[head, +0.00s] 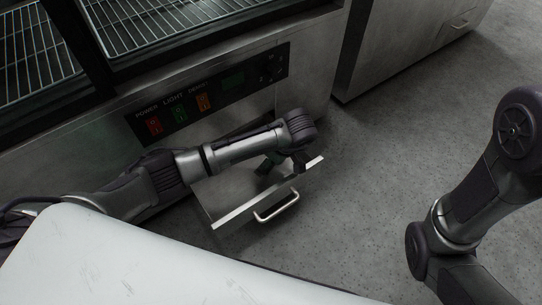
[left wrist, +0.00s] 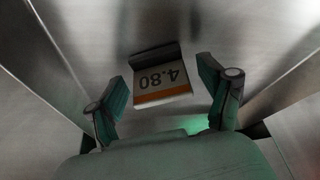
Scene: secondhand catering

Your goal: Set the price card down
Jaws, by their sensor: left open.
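The price card (left wrist: 161,81) shows in the left wrist view. It is a small folded card with "4.80" upside down in the picture and an orange stripe. It appears to rest on the metal bottom inside an open drawer (head: 222,190). My left gripper (head: 270,166) points down into the drawer. Its green fingers are open, one on each side of the card, with visible gaps in the left wrist view. In the head view my arm and gripper hide the card. My right arm is at the right of the head view, with its gripper out of the picture.
The drawer's front has a bar handle (head: 277,207). Behind is a steel display cabinet with a switch panel (head: 208,95) and wire shelves (head: 155,20). A white worktop (head: 130,265) is at the lower left. The grey floor (head: 400,140) to the right is clear.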

